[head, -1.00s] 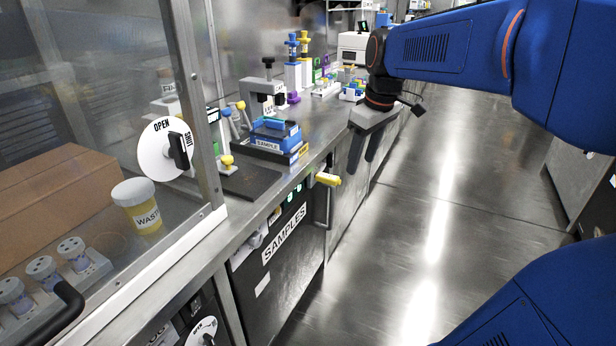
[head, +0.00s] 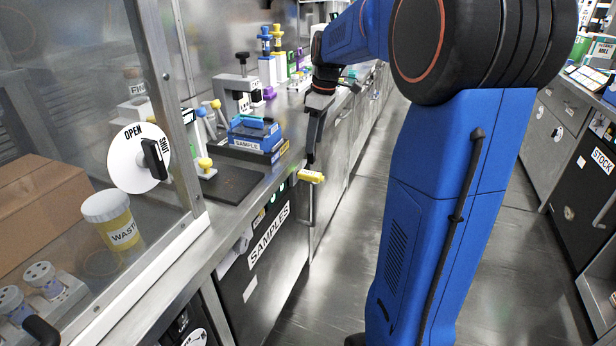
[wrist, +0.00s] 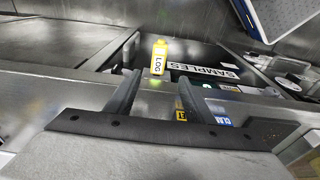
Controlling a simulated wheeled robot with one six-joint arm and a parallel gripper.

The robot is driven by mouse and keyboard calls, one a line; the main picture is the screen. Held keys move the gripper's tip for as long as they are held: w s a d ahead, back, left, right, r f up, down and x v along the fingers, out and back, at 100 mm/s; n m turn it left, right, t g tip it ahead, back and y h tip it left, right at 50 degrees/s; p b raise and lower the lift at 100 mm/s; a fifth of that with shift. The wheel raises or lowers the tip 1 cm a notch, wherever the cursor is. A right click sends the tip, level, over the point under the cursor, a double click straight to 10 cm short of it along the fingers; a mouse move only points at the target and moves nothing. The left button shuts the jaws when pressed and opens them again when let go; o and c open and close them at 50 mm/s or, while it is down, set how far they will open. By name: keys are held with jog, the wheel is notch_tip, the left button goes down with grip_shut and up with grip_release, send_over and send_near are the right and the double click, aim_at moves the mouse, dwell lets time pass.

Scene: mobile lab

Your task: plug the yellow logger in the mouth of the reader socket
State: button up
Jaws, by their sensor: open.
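The yellow logger (head: 311,176) sticks out beyond the counter's front edge, near the SAMPLES drawer. In the wrist view the logger (wrist: 159,57) shows its LOG label, with a green glow at its near end; what holds it there is not clear. My gripper (head: 311,158) is open and empty, fingers pointing down just above the logger in the head view. In the wrist view the logger lies beyond and between the two fingers, apparently untouched. I cannot pick out the reader socket's mouth for certain.
The steel counter (head: 225,222) carries blue SAMPLE trays (head: 252,134), a grey clamp stand (head: 237,88) and a dark mat with a yellow-knobbed part (head: 205,163). The SAMPLES front (head: 268,240) is below. A glazed cabinet stands left. The aisle floor is free.

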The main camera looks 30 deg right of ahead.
aim_at(309, 173)
jog(key=f, duration=0.3)
jog(key=w+f, duration=0.1)
jog(key=f, duration=0.7)
jog(key=shift+w+a+f, duration=0.25)
jog(key=shift+w+a, duration=0.05)
jog(key=shift+a, duration=0.05)
grip_shut()
jog(key=s+d+r, duration=0.8)
jog(key=s, duration=0.3)
jog(key=shift+d, duration=0.3)
